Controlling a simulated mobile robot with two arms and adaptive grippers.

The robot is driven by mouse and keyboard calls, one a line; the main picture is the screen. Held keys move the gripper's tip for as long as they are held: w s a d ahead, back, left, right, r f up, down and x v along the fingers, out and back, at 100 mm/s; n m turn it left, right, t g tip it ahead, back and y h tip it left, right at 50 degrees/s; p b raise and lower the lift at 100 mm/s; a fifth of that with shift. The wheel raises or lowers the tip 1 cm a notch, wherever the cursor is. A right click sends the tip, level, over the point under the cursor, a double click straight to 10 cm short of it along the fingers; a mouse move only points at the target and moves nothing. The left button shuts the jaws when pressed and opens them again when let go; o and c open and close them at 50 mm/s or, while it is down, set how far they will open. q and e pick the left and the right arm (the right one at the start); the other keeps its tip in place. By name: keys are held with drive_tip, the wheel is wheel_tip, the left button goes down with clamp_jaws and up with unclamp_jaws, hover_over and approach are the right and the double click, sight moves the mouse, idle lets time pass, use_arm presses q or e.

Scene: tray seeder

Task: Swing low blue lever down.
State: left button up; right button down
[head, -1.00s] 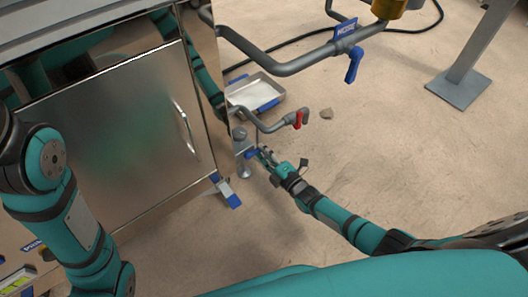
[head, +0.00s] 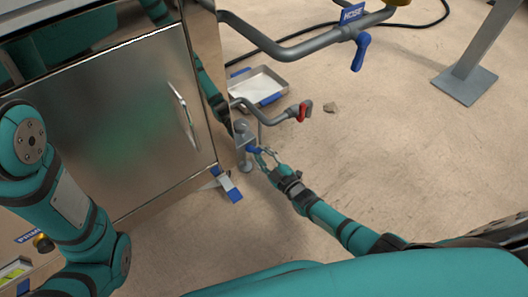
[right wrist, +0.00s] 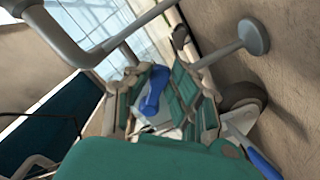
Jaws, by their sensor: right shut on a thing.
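The low blue lever (head: 254,149) sits beside a grey bracket at the lower front corner of the steel cabinet. In the right wrist view the blue lever (right wrist: 154,91) lies between my finger pads, tilted. My right gripper (head: 263,155) is at the lever, shut on it; the fingers also show in the right wrist view (right wrist: 160,98). The fingers hide part of the lever and its pivot in the head view.
A grey pipe with a red handle (head: 304,110) runs just above my right gripper. A higher pipe carries another blue lever (head: 360,52). A blue-ended foot pedal (head: 230,188) is near the floor. A metal tray (head: 259,86) lies behind.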

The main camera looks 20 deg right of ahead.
drive_tip(key=shift+s+a+f+m, duration=0.2)
drive_tip(key=shift+a+m, duration=0.3)
drive_tip(key=shift+m, duration=0.9)
drive_tip(key=shift+s+a+f+m, duration=0.25)
drive_tip(key=shift+a+m, duration=0.25)
drive_tip(key=shift+m, duration=0.9)
drive_tip(key=shift+s+a+f+m, duration=0.2)
drive_tip(key=shift+a+m, duration=0.3)
drive_tip(key=shift+m, duration=0.9)
drive_tip(key=c, duration=1.2)
unclamp_jaws()
drive_tip(key=v, duration=1.2)
drive_tip(key=shift+r, duration=0.1)
